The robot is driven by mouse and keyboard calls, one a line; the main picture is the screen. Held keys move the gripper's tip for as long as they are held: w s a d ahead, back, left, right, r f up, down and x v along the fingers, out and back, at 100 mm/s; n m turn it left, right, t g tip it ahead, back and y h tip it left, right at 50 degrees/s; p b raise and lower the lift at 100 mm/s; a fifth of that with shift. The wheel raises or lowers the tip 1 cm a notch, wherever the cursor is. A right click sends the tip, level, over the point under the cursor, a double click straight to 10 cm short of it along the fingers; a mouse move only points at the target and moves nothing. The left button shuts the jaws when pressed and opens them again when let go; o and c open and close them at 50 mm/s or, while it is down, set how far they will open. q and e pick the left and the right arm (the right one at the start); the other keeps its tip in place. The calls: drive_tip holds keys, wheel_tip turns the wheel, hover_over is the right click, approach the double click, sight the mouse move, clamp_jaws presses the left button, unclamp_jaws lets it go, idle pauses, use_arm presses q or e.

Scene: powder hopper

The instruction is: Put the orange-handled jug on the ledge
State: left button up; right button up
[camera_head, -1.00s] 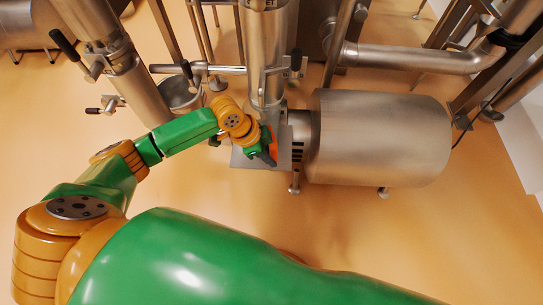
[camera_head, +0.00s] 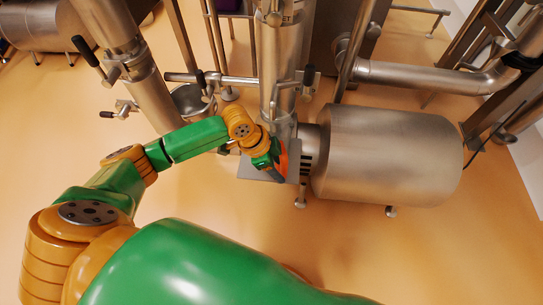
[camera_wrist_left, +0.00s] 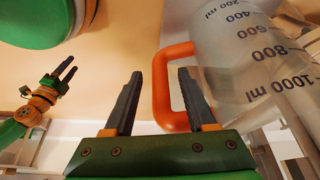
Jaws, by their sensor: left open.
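The orange-handled jug (camera_wrist_left: 240,65) is clear with dark millilitre marks and fills the right of the left wrist view. Its orange handle (camera_wrist_left: 161,90) shows between the two fingers of my left gripper (camera_wrist_left: 158,85), with the right-hand finger overlapping the handle's opening. The fingers are apart and not closed on it. In the head view my left gripper (camera_head: 275,170) is by the orange handle (camera_head: 284,158), above a flat grey plate (camera_head: 252,174) under the vertical pipe. The jug's body is hard to make out there. I cannot tell which surface is the ledge. My right gripper (camera_wrist_left: 68,68) appears open, away from the jug.
A large steel cylinder (camera_head: 385,155) lies right of the plate. A vertical steel pipe (camera_head: 278,85) stands just behind my left gripper, with a horizontal bar (camera_head: 235,80) crossing beside it. A small metal pot (camera_head: 190,101) is at left. Open floor lies in front.

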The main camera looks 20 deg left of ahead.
use_arm(q)
drive_tip(key=p+v, duration=0.3)
drive_tip(key=v, duration=0.7)
drive_tip(key=shift+r, duration=0.35)
use_arm(e)
drive_tip(key=s, duration=0.1)
drive_tip(key=s+d+r, duration=0.2)
drive_tip(key=shift+s+d, duration=0.15)
drive_tip(key=shift+s, duration=0.15)
use_arm(q)
drive_tip(key=shift+s+a, duration=0.1)
drive_tip(key=shift+s, duration=0.05)
